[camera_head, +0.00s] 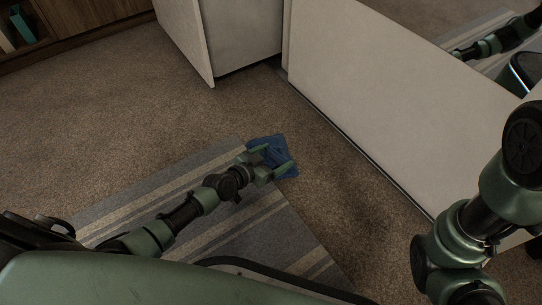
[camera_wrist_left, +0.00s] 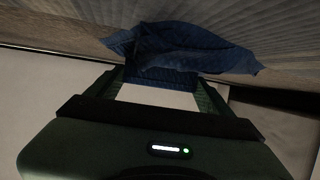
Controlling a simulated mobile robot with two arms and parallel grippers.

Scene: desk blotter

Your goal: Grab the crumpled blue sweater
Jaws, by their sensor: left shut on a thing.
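The crumpled blue sweater (camera_head: 281,157) is at the end of the striped rug in the head view, over the rug's edge and the brown carpet. My left gripper (camera_head: 264,163) reaches it from the left and is shut on part of it. In the left wrist view the sweater (camera_wrist_left: 180,50) spreads in dark folds across and beyond the fingertips (camera_wrist_left: 160,85). Part of it is between the fingers. I cannot tell whether it is lifted clear of the floor. My right arm shows at the right of the head view, but its gripper is not clearly visible there.
The striped rug (camera_head: 255,243) lies under my left arm. A white panel (camera_head: 390,95) stands to the right of the sweater, and a white cabinet door (camera_head: 187,38) stands open behind it. The brown carpet (camera_head: 110,125) at the left is clear. A wooden shelf (camera_head: 70,22) stands at the back left.

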